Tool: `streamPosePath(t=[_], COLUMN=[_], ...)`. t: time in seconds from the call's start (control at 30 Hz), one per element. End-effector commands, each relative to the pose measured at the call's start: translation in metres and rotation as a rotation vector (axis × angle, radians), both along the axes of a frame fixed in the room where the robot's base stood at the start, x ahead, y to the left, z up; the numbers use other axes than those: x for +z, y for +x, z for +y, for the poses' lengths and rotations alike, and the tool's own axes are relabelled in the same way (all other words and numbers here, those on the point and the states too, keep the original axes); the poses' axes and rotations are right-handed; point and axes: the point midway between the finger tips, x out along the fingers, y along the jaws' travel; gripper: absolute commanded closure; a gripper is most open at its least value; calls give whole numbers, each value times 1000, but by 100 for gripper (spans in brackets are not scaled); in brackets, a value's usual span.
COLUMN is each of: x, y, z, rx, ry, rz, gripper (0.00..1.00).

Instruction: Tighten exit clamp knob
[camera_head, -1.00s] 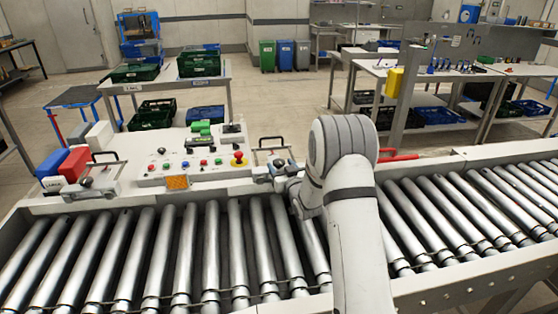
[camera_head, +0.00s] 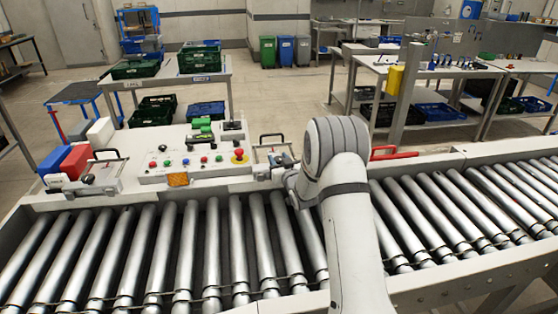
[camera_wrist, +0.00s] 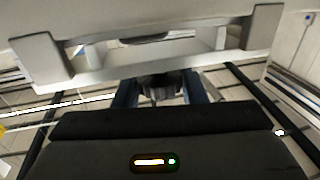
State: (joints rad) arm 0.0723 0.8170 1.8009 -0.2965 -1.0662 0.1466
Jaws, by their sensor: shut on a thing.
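My gripper (camera_head: 268,172) is at the clamp (camera_head: 274,153) at the right end of the control panel, on the conveyor's far rail. The clamp has a dark bar handle and a light metal body. In the wrist view my gripper (camera_wrist: 160,92) has its two bluish fingers on either side of a dark round knob (camera_wrist: 160,84), shut on it, below a pale metal plate (camera_wrist: 110,80). In the head view the knob is hidden by my gripper and wrist. I cannot tell from the picture how tight the knob is.
A similar clamp (camera_head: 100,170) stands at the panel's left, beside red, blue and white blocks. The control panel (camera_head: 190,165) carries buttons and a red knob on yellow. A red handle (camera_head: 391,153) lies right of my arm. The visible rollers (camera_head: 160,255) are clear of crates.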

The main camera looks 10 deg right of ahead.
Motion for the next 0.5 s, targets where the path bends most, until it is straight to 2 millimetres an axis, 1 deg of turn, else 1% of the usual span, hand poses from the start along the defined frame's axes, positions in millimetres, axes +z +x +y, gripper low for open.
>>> streamPosePath(t=[0.03,0.1,0.27,0.5], x=[0,0,-2,-5], y=[0,0,0,1], z=[0,0,0,1], rx=[0,0,-18,-137], ry=[0,0,-1,-1], rz=[0,0,-2,-8], gripper=[81,85,85,85])
